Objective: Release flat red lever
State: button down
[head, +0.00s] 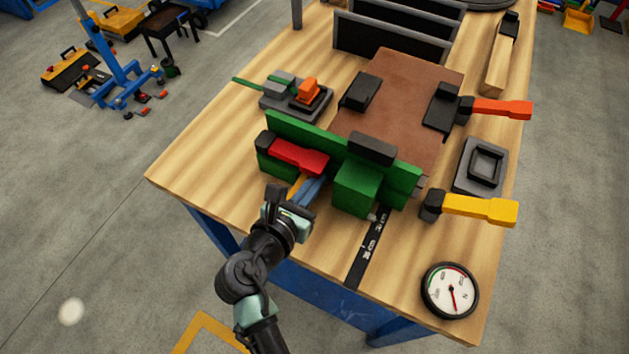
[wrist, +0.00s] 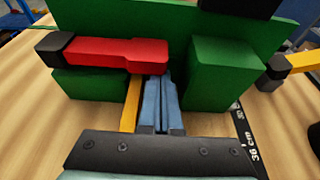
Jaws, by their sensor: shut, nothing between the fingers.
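The flat red lever (head: 299,156) lies along the near face of the green fixture (head: 355,188) on the table. It also shows in the wrist view (wrist: 115,54), roughly level, with its black pivot end (wrist: 56,48) at the left. My gripper (head: 317,181) is in front of the fixture, with its blue fingers shut together and empty. In the wrist view the fingertips (wrist: 161,82) point at the fixture just below the lever's right end. I cannot tell whether they touch the lever. The far side of the lever is hidden.
A green block (wrist: 222,75) stands right of my fingers. A yellow lever (head: 482,208) and an orange lever (head: 500,109) are at the right. A brown panel (head: 400,95) lies behind the fixture. A round gauge (head: 450,290) is near the front right corner. The table's left front is clear.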

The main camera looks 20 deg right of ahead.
aim_at(313, 169)
jog(key=shift+r+n+g+p, duration=0.45)
jog(key=shift+r+p, duration=0.85)
jog(key=shift+p, duration=1.5)
notch_tip(313, 169, up, 2)
jog(key=n+h+p, duration=0.1)
jog(key=p, duration=0.4)
jog(key=shift+w+a+r+n, duration=0.1)
jog(key=shift+n, duration=0.25)
jog(key=shift+w+r+g+p, duration=0.1)
jog(key=shift+r+g+p, duration=0.25)
jog(key=shift+p, duration=0.55)
jog(key=shift+w+a+r+p, duration=0.1)
jog(key=shift+r+p, duration=0.05)
jog(key=shift+p, duration=0.15)
jog(key=shift+w+r, duration=0.1)
jog(key=f, duration=0.1)
jog(key=s+f+b, duration=0.1)
jog(key=f, duration=0.1)
jog(key=s+f+b, duration=0.1)
jog(key=shift+d+f, duration=0.2)
jog(key=shift+f, duration=0.05)
jog(key=v, duration=0.9)
jog(key=shift+a, duration=0.2)
jog(key=shift+s, duration=0.1)
